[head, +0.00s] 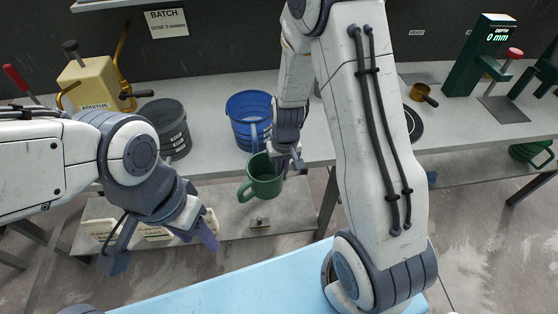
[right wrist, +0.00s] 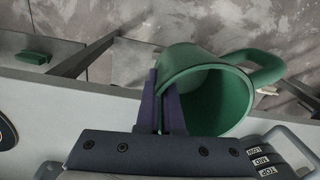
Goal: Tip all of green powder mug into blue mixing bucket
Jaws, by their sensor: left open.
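The green mug (head: 264,183) hangs from my right gripper (head: 291,160), in front of the bench edge and lower than the blue bucket. In the right wrist view the purple fingers (right wrist: 166,105) are shut on the wall of the mug (right wrist: 215,68) at its rim. The mug's handle points away from the fingers. Its inside looks green and shaded; I cannot tell the powder. The blue mixing bucket (head: 247,106) stands upright on the bench, behind and slightly left of the mug. My left gripper (head: 160,247) is open and empty, low at the left.
A dark grey bucket (head: 167,128) stands left of the blue one. The yellow additive dispenser (head: 92,85) is farther left. A brass cup (head: 424,94) and a green depth press (head: 479,55) are at the right. A lower shelf (head: 228,217) lies beneath the bench (head: 205,160).

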